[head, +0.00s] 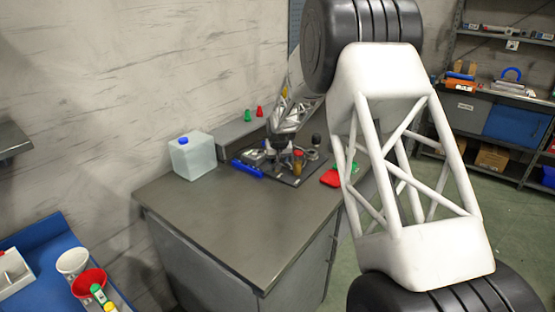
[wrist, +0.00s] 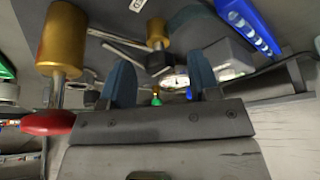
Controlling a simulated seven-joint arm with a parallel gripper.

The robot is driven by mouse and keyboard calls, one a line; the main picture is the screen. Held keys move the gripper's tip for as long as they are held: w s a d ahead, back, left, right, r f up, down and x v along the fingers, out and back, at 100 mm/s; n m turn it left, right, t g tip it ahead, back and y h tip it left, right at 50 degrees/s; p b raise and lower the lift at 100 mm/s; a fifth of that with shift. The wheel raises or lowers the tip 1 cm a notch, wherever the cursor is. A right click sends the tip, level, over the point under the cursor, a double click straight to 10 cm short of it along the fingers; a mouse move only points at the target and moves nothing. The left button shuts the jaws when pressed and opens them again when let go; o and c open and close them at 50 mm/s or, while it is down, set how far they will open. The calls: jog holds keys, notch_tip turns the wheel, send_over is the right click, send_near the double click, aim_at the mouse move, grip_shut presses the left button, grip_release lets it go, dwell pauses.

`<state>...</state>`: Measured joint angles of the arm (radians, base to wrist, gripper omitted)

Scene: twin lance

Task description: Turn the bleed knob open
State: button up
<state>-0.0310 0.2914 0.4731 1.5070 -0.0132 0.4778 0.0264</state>
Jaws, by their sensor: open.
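A dark fixture plate (head: 283,178) with small fittings stands on the bench. One brass fitting with a red top (head: 298,158) stands on it. In the wrist view, a large brass cylinder (wrist: 62,38) has a red round knob (wrist: 48,122) on its stem, left of my gripper (wrist: 160,80). A smaller brass cylinder (wrist: 157,28) with a dark tip (wrist: 158,61) shows beyond the fingers. My gripper is open, its two blue-grey fingers apart, and nothing is clearly held between them. I cannot tell for certain which knob is the bleed knob.
A blue tool (head: 247,169) lies left of the plate; it also shows in the wrist view (wrist: 250,25). A red item (head: 330,178) lies right of the plate. The bench's front (head: 235,220) is clear.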

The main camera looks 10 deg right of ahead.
jog(key=shift+r, duration=0.1)
jog(key=v, duration=0.7)
jog(key=shift+s+r, duration=0.2)
jog(key=shift+r, duration=0.05)
jog(key=s+d+r, duration=0.1)
jog(key=s+r, duration=0.4)
jog(key=s, duration=0.5)
jog(key=s+r, duration=0.6)
jog(key=s, duration=0.4)
jog(key=s+d+r, duration=0.1)
jog(key=s+r, duration=0.4)
jog(key=s, duration=0.5)
jog(key=s+d+f+g, duration=0.1)
jog(key=s+f, duration=0.1)
jog(key=s, duration=2.9)
jog(key=shift+s+g, duration=0.35)
jog(key=shift+g, duration=0.05)
